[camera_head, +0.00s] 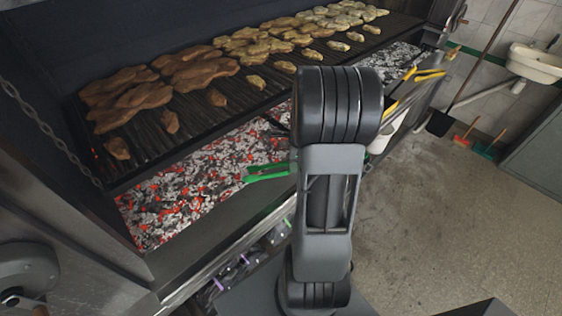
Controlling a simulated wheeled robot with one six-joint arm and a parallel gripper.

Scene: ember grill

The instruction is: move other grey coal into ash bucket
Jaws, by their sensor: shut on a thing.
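A bed of coals (200,180), grey-white pieces mixed with glowing red ones, lies under the raised grill grate. No single grey coal stands out clearly among them. More coals (390,62), mostly grey, show at the far right end of the bed. A whitish container (382,142), possibly the ash bucket, is partly hidden behind my arm at the grill's front edge. Its inside cannot be seen. My arm rises through the middle of the picture and covers part of the coal bed. My gripper cannot be made out; it is hidden behind the arm or out of frame.
Meat pieces (205,72) cover much of the grate (185,118). Green-handled tongs (266,172) and a yellow-handled tool (424,74) lie along the front ledge. A sink (535,62), a long-handled shovel (440,122) and brushes stand at right. The floor (450,220) at right is clear.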

